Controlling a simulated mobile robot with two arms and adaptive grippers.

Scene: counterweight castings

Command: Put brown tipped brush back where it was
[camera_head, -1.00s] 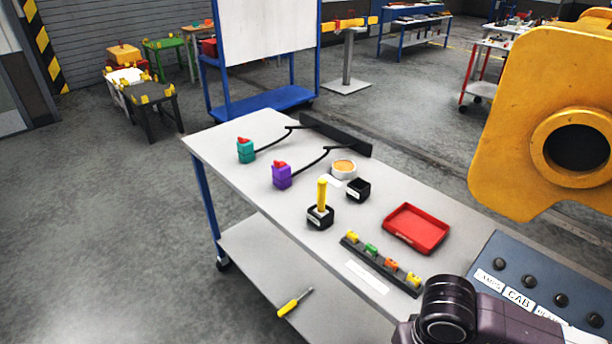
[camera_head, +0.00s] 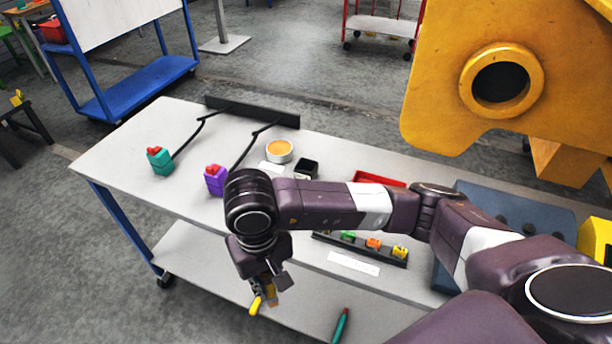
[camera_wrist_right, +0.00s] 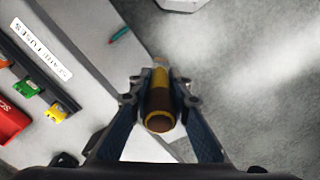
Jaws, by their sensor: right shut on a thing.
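My right gripper (camera_head: 268,286) points down in front of the table's near edge, and it also shows in the right wrist view (camera_wrist_right: 158,88). It is shut on the brown-tipped brush (camera_wrist_right: 159,103), a yellow piece whose brown end faces the wrist camera. In the head view a yellow end shows just below the fingers. I cannot tell whether it belongs to the brush or to a tool on the lower shelf. The black holder that stood on the table is hidden behind my right arm. My left gripper is not in view.
The table (camera_head: 115,160) carries a teal block (camera_head: 160,163), a purple block (camera_head: 214,182), a round orange-topped tin (camera_head: 279,151), a black box (camera_head: 306,168), a red tray (camera_head: 378,179) and a fuse rack (camera_head: 385,252). A teal pen (camera_head: 341,326) lies on the lower shelf (camera_head: 215,275).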

